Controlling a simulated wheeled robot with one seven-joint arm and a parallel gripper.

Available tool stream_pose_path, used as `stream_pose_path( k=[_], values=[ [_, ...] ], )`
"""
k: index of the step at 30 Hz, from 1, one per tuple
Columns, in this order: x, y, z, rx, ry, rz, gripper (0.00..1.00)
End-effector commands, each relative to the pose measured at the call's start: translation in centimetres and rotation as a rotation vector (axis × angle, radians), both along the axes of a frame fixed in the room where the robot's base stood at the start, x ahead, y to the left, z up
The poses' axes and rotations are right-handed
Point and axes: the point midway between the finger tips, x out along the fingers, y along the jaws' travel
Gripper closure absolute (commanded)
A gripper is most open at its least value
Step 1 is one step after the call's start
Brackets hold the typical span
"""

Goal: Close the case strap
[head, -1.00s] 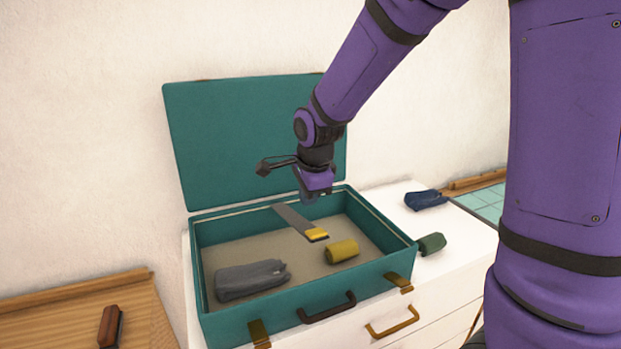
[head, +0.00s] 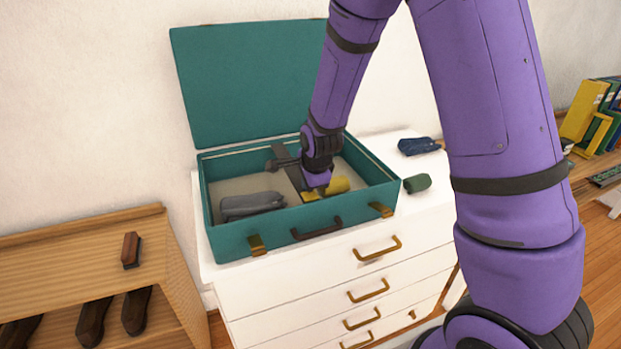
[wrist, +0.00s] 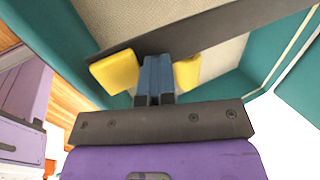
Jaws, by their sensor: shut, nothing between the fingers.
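The teal case (head: 222,241) stands open, its lid (head: 245,85) raised against the wall. A dark grey strap (head: 291,176) with a yellow end (head: 307,197) lies inside; the strap also crosses the wrist view (wrist: 225,32), with a yellow block, apparently its end (wrist: 114,72), at left. My gripper (head: 319,191) is down in the case, beside the strap's yellow end. Its blue fingers (wrist: 155,75) are together with nothing between them. They overlap the strap in the wrist view; whether they touch it I cannot tell. My wrist hides part of the strap.
A grey rolled cloth (head: 252,204) and a yellow roll (head: 339,184) lie in the case. A green roll (head: 417,183) and blue cloth (head: 418,146) lie on the white dresser (head: 420,225), right of the case. A wooden shelf (head: 60,248) with a brush (head: 131,250) stands at left.

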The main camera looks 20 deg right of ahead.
Motion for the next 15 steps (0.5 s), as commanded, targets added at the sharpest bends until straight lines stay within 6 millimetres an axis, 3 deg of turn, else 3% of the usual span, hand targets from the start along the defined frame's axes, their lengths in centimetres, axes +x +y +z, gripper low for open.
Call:
stream_pose_path(
  k=[15],
  values=[
    [-0.35,0.00,-0.78,-0.002,0.016,0.000,1.00]
  ],
)
